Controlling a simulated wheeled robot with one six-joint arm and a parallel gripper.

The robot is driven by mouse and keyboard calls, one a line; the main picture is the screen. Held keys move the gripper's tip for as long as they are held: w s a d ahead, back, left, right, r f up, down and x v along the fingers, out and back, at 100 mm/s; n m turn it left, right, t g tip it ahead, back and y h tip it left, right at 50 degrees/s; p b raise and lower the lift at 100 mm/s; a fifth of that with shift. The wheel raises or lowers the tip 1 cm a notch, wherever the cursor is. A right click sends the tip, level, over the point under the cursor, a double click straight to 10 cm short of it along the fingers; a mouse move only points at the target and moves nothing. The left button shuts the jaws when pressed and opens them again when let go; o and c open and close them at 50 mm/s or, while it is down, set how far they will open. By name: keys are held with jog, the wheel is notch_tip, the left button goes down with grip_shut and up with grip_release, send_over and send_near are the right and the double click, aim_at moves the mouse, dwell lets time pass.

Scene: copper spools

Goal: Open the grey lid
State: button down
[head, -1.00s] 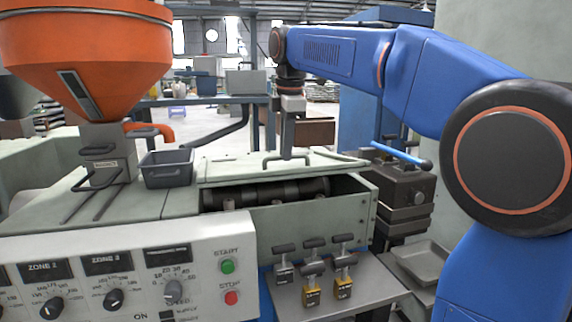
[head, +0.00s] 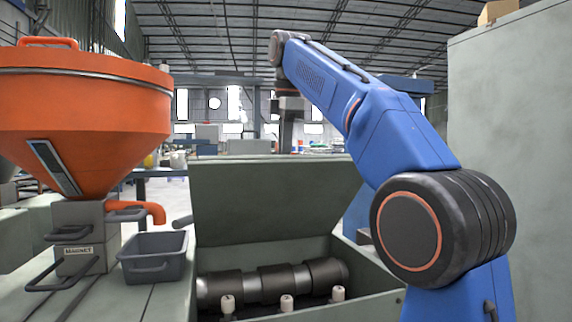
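The grey lid (head: 265,195) stands raised at the back of the machine's housing, its inner face towards me. The bay below it is uncovered and shows a dark ridged cylinder (head: 262,283). The lid's handle is not visible on this face. My gripper (head: 286,148) points down just above the lid's upper edge, near its middle. I cannot tell whether it touches the lid. Its fingers overlap in this view, so their opening does not show.
A grey bin (head: 153,262) stands on the machine left of the bay, beside the orange hopper (head: 85,110). Several pale-topped pegs (head: 286,303) stand along the bay's front. A tall grey cabinet (head: 510,130) closes off the right side.

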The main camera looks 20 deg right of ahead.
jog(key=shift+w+r, duration=0.15)
jog(key=shift+w, duration=0.8)
